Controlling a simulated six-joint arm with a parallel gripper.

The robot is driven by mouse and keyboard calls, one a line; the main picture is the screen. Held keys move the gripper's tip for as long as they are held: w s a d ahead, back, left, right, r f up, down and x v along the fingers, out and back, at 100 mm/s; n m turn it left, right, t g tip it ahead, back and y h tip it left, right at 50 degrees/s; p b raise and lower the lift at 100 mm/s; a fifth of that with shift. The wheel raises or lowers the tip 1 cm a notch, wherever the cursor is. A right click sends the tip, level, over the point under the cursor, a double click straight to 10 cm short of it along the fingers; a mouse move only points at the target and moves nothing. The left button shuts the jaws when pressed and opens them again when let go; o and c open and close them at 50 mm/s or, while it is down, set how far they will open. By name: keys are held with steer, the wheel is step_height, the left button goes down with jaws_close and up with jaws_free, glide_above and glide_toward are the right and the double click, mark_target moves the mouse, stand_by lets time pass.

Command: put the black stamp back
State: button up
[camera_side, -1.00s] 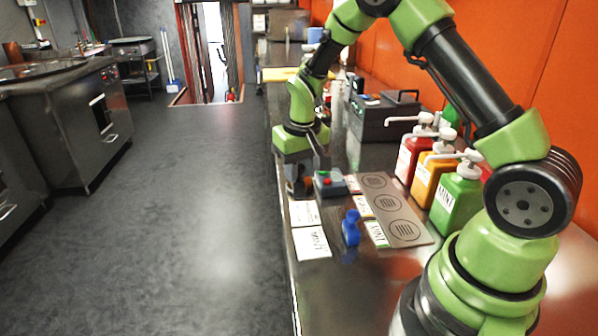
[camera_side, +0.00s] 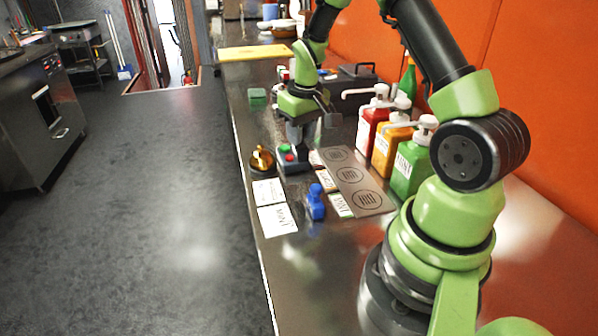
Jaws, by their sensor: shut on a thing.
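My gripper (camera_side: 306,128) points down over the far end of a grey box (camera_side: 292,162) with red and green buttons on top. It is shut on a dark thing, which I take to be the black stamp; the fingers mostly hide it. I cannot tell whether it touches the box. A metal plate (camera_side: 374,200) with three round line-marked discs lies to the right and nearer the camera. A blue stamp (camera_side: 315,204) stands upright left of the plate's near end.
A brass-topped round thing (camera_side: 261,161) stands left of the box. White cards (camera_side: 277,220) lie along the bench's left edge. Red (camera_side: 368,132), orange (camera_side: 389,152) and green (camera_side: 409,172) pump bottles line the plate's right side. A dark case (camera_side: 350,86) is behind.

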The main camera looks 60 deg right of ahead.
mark_target(305, 146)
step_height(305, 146, down, 7)
steer(key=shift+f, duration=0.2)
steer(key=shift+f, duration=0.15)
steer(key=o, duration=0.8)
steer(key=r, duration=0.8)
steer(key=s+r, duration=0.1)
steer(key=r, duration=0.3)
steer(key=shift+s+a, duration=0.1)
steer(key=shift+a, duration=0.15)
steer(key=s+a+r+t, duration=0.2)
steer(key=s+a+r, duration=0.2)
steer(key=a+r, duration=0.3)
steer(key=s+a+r+t, duration=0.2)
steer(key=s+a+r, duration=0.2)
steer(key=a+r, duration=0.3)
steer(key=s+a, duration=0.1)
steer(key=s, duration=0.1)
steer(key=s+a+r+t+y, duration=0.1)
steer(key=s+a, duration=0.1)
steer(key=s+a+y, duration=0.1)
steer(key=s, duration=0.1)
steer(key=shift+s+a+r+t, duration=0.2)
steer(key=shift+s+a+t, duration=0.1)
steer(key=shift+s+t, duration=0.1)
